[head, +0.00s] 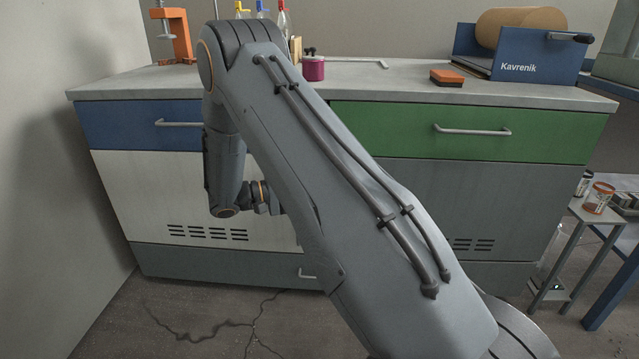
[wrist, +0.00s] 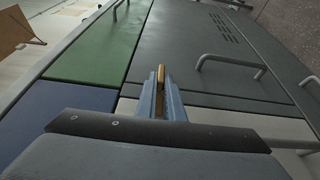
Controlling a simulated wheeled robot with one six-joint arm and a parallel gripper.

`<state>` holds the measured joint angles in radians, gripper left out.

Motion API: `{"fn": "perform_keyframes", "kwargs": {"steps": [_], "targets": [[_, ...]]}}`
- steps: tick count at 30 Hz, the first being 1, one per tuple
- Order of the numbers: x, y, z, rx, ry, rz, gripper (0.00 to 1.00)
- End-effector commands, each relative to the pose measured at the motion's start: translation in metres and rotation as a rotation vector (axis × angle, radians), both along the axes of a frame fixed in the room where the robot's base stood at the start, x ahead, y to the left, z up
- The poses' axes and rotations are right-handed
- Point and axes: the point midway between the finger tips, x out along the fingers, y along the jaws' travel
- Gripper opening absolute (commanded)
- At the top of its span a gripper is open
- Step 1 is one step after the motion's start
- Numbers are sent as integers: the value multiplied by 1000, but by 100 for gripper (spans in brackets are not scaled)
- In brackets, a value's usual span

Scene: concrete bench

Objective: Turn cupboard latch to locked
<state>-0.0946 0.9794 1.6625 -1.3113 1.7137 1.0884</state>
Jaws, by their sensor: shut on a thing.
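In the wrist view a narrow brass-coloured latch piece (wrist: 160,78) shows between the blue-grey fingers of my gripper (wrist: 168,90), which are shut on it. Its tip sticks out past the fingers, in front of the grey cupboard panel (wrist: 190,55) close to the pale panel's edge. The latch's base and any lock marking are hidden, so I cannot tell its setting. In the head view my arm covers the latch and the fingers; only my wrist shows, in front of the white cupboard panel (head: 150,190).
Bar handles stand out near the fingers in the wrist view, one on the grey front (wrist: 230,60). Above the panels are a blue drawer (head: 120,122) and a green drawer (head: 390,130). The benchtop holds an orange clamp (head: 174,35), a magenta pot (head: 313,68) and an orange-topped block (head: 447,77).

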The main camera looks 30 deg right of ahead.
Motion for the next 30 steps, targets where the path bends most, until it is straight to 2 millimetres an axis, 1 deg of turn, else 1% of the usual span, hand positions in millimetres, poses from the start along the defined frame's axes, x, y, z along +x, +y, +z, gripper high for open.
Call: {"fn": "perform_keyframes", "kwargs": {"steps": [14,15,17,18,26,30], "targets": [[-1,-1,-1,-10,9,-3,0],[-1,-1,-1,-10,9,-3,15],[-1,-1,-1,-9,9,-3,25],[-1,-1,-1,-9,9,-2,27],[0,0,-1,-10,7,-1,27],[2,11,0,-10,7,1,27]]}}
